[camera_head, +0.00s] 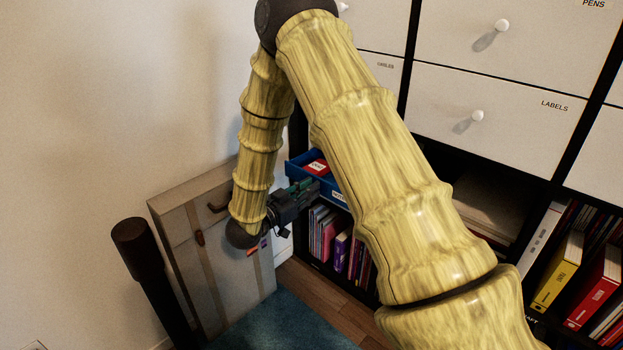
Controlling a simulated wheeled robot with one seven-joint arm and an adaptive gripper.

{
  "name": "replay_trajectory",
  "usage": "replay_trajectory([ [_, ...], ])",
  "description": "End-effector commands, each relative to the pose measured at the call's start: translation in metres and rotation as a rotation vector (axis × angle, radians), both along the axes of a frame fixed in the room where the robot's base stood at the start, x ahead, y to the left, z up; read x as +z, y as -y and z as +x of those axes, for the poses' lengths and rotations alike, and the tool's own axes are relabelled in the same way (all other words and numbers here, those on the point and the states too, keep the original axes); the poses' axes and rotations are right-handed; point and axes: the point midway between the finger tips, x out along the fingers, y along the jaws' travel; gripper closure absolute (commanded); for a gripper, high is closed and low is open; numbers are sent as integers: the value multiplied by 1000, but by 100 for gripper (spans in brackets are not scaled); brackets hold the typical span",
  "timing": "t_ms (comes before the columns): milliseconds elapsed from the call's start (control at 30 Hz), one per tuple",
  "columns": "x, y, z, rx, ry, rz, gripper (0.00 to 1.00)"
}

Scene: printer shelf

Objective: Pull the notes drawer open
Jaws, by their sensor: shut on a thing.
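The notes drawer (297,168) is the blue drawer low in the dark shelf, left of my arm. It stands partly out, and a red item with a white label (316,166) shows inside it. A white label (338,196) on its front is partly covered by my arm. My gripper (311,189) is at the drawer's front, to the left of that label, and is shut on what appears to be the drawer's handle. The handle itself is hidden by the fingers, and my arm covers the drawer's right part.
Books (340,252) stand in the compartment below the drawer. A grey case (215,270) leans at the wall, close to my wrist, with a dark post (150,275) beside it. White drawers with knobs (478,116) and binders (560,272) fill the right. Blue carpet (300,320) lies in front.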

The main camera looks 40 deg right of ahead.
Motion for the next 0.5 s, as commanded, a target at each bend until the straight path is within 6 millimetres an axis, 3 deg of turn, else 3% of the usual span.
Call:
replay_trajectory([
  [200,0,-24,-5,-1,-8,-4,100],
  [500,-2,-31,-6,0,-10,-3,100],
])
